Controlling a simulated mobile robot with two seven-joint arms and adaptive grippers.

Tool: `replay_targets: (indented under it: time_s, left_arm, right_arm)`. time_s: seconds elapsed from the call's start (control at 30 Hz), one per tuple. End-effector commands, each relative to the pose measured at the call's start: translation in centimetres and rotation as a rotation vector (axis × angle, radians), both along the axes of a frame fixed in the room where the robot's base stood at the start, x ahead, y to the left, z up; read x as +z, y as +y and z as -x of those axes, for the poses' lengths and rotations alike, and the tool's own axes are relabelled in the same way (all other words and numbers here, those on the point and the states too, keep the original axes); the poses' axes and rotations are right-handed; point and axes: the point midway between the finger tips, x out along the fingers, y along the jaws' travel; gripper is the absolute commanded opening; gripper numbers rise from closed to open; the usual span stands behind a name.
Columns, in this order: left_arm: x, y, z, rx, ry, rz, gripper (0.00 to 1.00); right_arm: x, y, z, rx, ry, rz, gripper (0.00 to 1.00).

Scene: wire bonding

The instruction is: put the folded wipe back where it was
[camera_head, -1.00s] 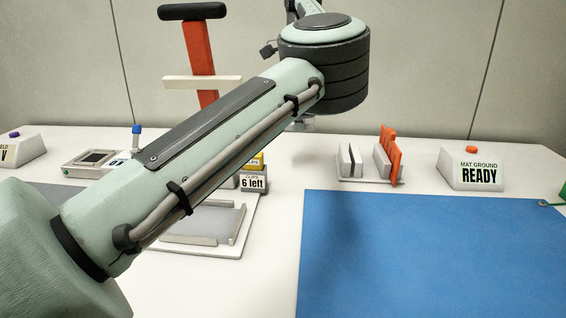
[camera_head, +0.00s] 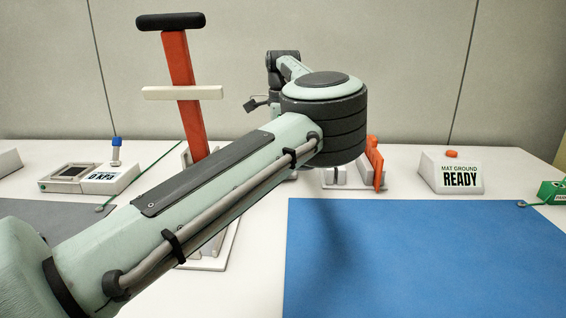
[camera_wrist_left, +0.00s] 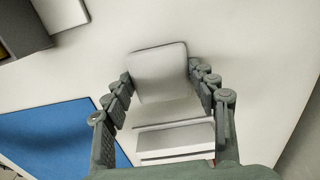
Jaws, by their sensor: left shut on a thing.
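My left gripper (camera_wrist_left: 161,76) is shut on the folded wipe (camera_wrist_left: 158,72), a pale, round-cornered square between the fingertips in the left wrist view. A white block-like piece (camera_wrist_left: 175,140) shows nearer the palm, between the fingers; I cannot tell whether it is held or lies below. In the head view my left arm reaches from the lower left to the back middle, and its thick joint hides the gripper and wipe. My right gripper is in neither view.
A blue mat (camera_head: 420,260) covers the right front. The mat ground box (camera_head: 450,176), reading READY, stands behind it. An orange piece (camera_head: 374,163) stands by a partly hidden white rack (camera_head: 342,177). A red post with a black handle (camera_head: 170,22) rises behind my arm.

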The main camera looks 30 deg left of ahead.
Motion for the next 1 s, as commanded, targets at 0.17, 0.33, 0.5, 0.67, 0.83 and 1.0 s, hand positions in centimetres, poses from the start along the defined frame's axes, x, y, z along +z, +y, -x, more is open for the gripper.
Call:
replay_targets:
  time_s: [0.17, 0.33, 0.5, 0.67, 0.83, 1.0]
  left_arm:
    - [-0.4, 0.0, 0.0, 0.0, 0.001, 0.0, 0.34]
    - [-0.4, 0.0, 0.0, 0.0, 0.0, -0.001, 0.78]
    - [-0.3, 0.0, 0.0, 0.0, 0.0, -0.001, 0.78]
    - [-0.1, 0.0, 0.0, 0.0, 0.0, 0.0, 0.78]
    - [1.9, 0.1, -0.1, 0.0, -0.003, -0.001, 0.78]
    - [5.7, 0.1, -0.1, 0.0, -0.003, -0.001, 0.78]
  right_arm:
    - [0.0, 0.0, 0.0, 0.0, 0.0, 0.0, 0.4]
    - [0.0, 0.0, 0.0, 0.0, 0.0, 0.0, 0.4]
    - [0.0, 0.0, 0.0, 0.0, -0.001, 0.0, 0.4]
    - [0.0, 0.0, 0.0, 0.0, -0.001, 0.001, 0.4]
    - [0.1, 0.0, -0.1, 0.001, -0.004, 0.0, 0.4]
    - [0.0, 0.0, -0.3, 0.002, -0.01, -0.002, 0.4]
